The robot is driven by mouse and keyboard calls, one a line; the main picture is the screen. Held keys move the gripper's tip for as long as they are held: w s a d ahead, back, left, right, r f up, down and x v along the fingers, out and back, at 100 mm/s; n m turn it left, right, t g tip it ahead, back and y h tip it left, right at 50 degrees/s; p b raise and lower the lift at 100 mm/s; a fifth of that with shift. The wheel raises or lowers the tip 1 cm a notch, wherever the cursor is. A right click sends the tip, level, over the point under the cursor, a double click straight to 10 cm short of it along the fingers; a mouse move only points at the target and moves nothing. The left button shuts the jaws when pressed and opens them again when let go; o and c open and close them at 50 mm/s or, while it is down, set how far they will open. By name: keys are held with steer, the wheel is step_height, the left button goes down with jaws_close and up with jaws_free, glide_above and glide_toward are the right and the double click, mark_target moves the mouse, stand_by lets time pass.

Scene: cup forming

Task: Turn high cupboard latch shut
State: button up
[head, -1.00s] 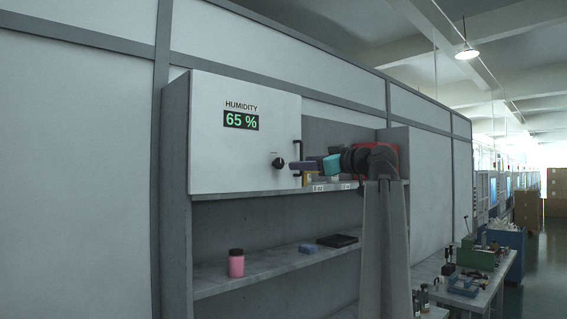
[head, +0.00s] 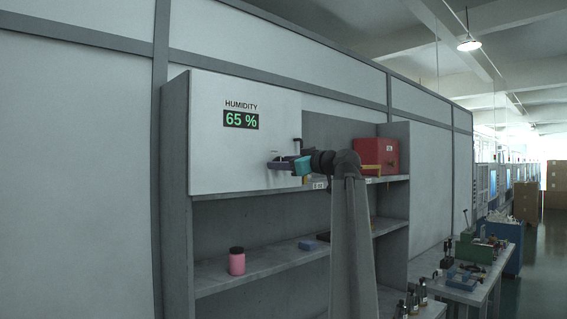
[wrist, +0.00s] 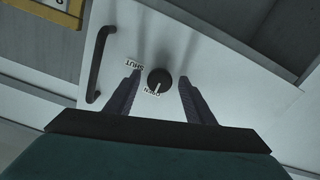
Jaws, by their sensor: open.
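The high cupboard door (head: 215,155) is white, with a humidity display on it, and looks closed. Its round black latch knob (wrist: 160,78) shows in the wrist view, with a white pointer line toward the OPEN label (wrist: 151,92). The SHUT label (wrist: 134,65) is at the knob's upper left. My gripper (wrist: 159,84) is open, with one purple finger on each side of the knob; I cannot tell whether they touch it. In the head view my gripper (head: 271,163) is at the door and hides the knob.
A black bar handle (wrist: 101,64) is on the door left of my fingers in the wrist view. A red box (head: 372,153) stands on the upper shelf to the right. A pink jar (head: 236,262) and a blue block are on the lower shelf.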

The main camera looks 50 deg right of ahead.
steer(key=shift+c, duration=0.3)
steer(key=c, duration=1)
steer(key=shift+f+m, duration=0.1)
steer(key=shift+m, duration=0.4)
steer(key=shift+m+p, duration=0.5)
steer(key=shift+m, duration=8)
